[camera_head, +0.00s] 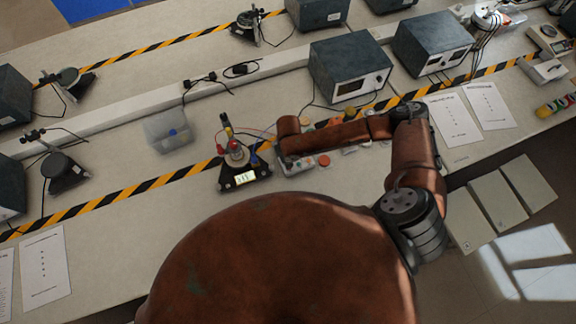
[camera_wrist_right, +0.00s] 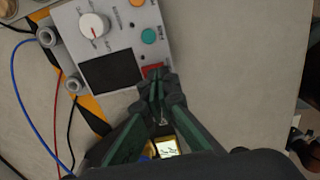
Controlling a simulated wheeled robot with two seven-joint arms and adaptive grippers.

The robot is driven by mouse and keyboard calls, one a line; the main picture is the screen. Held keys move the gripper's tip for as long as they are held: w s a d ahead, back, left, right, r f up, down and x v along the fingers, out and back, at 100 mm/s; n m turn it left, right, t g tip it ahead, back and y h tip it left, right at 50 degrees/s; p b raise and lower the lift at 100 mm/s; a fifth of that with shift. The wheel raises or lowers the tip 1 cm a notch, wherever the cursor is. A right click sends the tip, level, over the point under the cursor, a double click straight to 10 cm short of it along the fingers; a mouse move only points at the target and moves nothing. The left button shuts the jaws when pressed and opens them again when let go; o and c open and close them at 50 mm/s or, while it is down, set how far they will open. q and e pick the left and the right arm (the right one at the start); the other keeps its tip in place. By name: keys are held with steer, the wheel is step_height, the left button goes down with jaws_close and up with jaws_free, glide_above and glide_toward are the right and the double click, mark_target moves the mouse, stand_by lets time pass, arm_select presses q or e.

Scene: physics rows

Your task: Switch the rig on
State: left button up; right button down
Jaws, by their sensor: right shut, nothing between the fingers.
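A grey control panel (camera_wrist_right: 118,42) fills the upper left of the right wrist view. It carries a white knob (camera_wrist_right: 94,26), a dark blank display (camera_wrist_right: 112,71), a green button (camera_wrist_right: 149,37) and a red switch (camera_wrist_right: 152,70). My right gripper (camera_wrist_right: 155,80) is shut and empty, its tips right at the red switch and partly covering it. I cannot tell whether they touch, nor the switch's position. In the head view the panel (camera_head: 297,166) is mostly hidden under my right arm. My left gripper is not in view.
A dark stand (camera_head: 240,177) with a lit display is left of the panel. Wires run left from the panel's terminals (camera_wrist_right: 47,36). A grey instrument box (camera_head: 348,68) stands behind; a clear bin (camera_head: 166,136) sits left. The bench is bare right of the panel in the wrist view.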

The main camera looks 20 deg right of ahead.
steer(key=shift+f+b, duration=0.45)
steer(key=shift+f, duration=0.6)
stand_by(0.8)
step_height(320, 180, up, 7)
steer(key=p, duration=0.8)
steer(key=shift+r, duration=0.1)
stand_by(0.6)
